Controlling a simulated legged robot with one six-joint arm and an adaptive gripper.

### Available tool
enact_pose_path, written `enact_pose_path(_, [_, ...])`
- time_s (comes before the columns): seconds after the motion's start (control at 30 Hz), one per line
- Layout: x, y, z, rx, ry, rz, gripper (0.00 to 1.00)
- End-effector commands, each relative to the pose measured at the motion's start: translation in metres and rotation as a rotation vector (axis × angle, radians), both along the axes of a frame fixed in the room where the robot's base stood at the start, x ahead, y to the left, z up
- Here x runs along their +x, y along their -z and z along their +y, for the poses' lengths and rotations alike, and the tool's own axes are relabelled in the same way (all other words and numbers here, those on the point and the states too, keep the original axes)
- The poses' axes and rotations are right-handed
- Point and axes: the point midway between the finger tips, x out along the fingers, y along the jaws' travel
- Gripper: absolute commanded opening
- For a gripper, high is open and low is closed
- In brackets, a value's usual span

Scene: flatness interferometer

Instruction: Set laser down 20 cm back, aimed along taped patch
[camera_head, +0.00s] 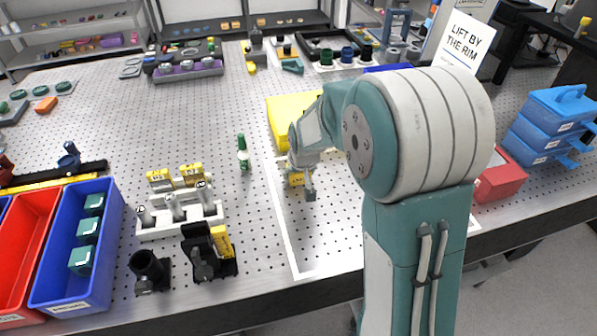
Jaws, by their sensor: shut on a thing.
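My gripper (303,176) is low over the left part of the taped patch, whose white tape outline (284,227) shows on the perforated table. It is shut on a small piece with a yellow label (296,180), which I take to be the laser. The wrist and fingers hide most of this piece. I cannot tell its aim or whether it touches the table. My arm hides the patch's right part.
A yellow block (284,120) lies just behind my gripper. A green bottle-like piece (243,153) stands to its left. A white rack (180,222), a black holder (205,255) and a blue bin (100,270) are at front left. Blue drawers (548,125) stand at right.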

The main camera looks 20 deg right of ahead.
Motion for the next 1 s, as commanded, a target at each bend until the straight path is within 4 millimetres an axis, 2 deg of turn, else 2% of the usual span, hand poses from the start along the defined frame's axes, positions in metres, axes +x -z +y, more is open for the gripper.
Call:
enact_pose_path(0.27, [0.001, 0.0, 0.0, 0.0, 0.0, -0.005, 0.19])
enact_pose_path(0.3, [0.0, 0.001, 0.0, 0.0, 0.0, -0.002, 0.84])
enact_pose_path(0.33, [0.0, 0.001, 0.0, 0.0, 0.0, -0.002, 0.97])
enact_pose_path(0.37, [0.0, 0.001, 0.0, 0.0, 0.0, -0.002, 1.0])
enact_pose_path(0.77, [0.001, 0.0, 0.0, 0.0, 0.0, -0.002, 1.0])
enact_pose_path(0.87, [-0.001, -0.006, 0.0, 0.0, 0.0, -0.004, 1.0])
enact_pose_path(1.0, [-0.008, -0.026, 0.0, 0.0, 0.0, -0.008, 1.0])
